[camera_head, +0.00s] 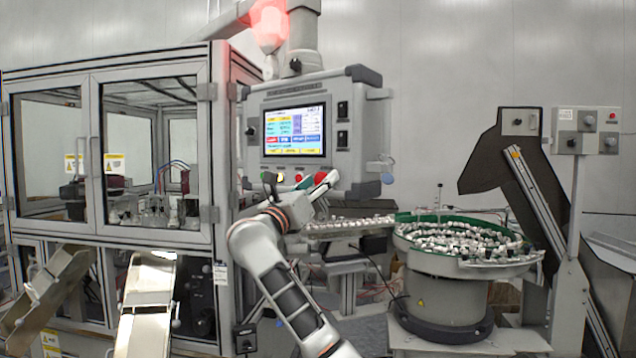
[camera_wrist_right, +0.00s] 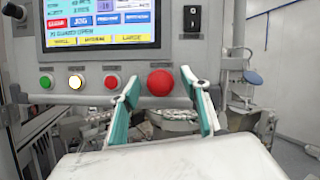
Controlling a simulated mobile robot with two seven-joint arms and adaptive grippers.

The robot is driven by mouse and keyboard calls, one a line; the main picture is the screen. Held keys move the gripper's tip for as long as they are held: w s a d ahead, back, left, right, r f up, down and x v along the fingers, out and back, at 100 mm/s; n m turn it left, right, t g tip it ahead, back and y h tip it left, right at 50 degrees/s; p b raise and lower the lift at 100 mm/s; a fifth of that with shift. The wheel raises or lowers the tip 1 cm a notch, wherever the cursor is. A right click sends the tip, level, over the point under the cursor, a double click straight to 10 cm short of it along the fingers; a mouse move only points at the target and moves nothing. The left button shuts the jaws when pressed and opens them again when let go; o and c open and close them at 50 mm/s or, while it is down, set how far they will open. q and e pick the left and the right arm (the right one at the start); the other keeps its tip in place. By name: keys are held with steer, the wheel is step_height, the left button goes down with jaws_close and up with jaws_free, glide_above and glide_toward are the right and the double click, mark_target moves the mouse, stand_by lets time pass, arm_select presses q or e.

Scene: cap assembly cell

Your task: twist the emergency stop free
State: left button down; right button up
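The emergency stop (camera_wrist_right: 160,82) is a red mushroom button on the lower edge of the grey control panel (camera_wrist_right: 20,60), right of the smaller buttons in the right wrist view. My right gripper (camera_wrist_right: 160,77) is open, with one teal-lined finger on each side of the red button in that view. Gaps show between the button and both fingers, and nothing is held. In the head view my right gripper (camera_head: 325,185) is at the panel's lower edge and partly covers the button area. My left gripper is in neither view.
A glazed machine cabinet (camera_head: 220,150) stands left. A round feeder bowl (camera_head: 460,268) full of small parts stands right. A red beacon (camera_head: 269,25) glows above.

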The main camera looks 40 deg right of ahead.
steer(key=c, duration=1)
steer(key=shift+c, duration=0.2)
